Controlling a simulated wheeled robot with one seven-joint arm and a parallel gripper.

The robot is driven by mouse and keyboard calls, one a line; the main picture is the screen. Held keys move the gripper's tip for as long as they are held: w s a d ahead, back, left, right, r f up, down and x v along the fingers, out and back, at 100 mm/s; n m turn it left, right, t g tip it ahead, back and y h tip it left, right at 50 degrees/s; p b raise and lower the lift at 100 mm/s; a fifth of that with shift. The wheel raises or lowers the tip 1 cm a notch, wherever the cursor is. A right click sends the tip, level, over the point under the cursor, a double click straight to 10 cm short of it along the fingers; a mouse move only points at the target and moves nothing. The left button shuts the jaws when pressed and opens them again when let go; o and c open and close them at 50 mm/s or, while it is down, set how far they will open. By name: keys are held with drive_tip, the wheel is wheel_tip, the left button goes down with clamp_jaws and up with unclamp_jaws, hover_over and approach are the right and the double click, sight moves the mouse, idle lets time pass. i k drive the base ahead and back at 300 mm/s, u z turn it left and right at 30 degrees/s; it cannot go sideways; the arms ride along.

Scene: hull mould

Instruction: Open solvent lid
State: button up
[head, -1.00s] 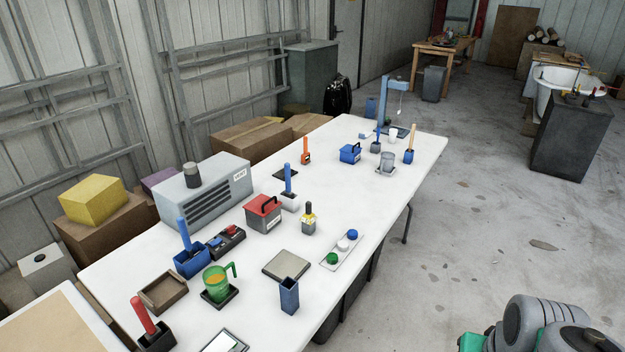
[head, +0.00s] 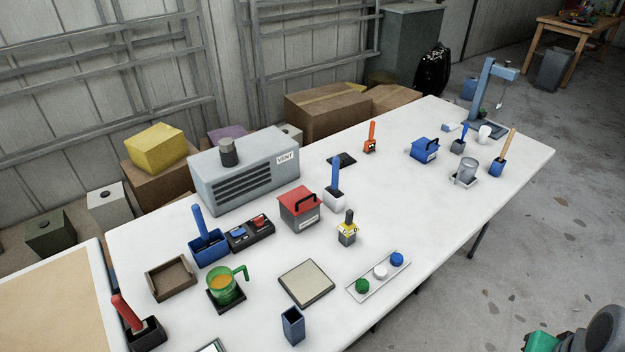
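A grey box with a red lid (head: 298,203) stands near the middle of the white table. Its lid has a black handle and is down; its front label is too small to read. A blue box (head: 424,148) with a black handle and a pale label stands farther back to the right, also looking closed. I cannot tell from the labels which one holds solvent. Only a rounded grey and green part of my arm shows at the bottom right corner, off the table. My gripper is not in view.
A grey vent unit (head: 245,170) stands behind the red-lidded box. A button box (head: 250,233) is left of it, a white holder with a blue-handled tool (head: 334,190) right, and a small yellow-topped container (head: 347,230) in front right. A tray with coloured caps (head: 380,276) lies nearer the front edge.

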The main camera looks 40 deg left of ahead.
sight(299, 195)
drive_tip(key=u, duration=0.45)
drive_tip(key=i, duration=0.75)
drive_tip(key=u, duration=1.25)
drive_tip(key=i, duration=0.4)
drive_tip(key=u, duration=0.4)
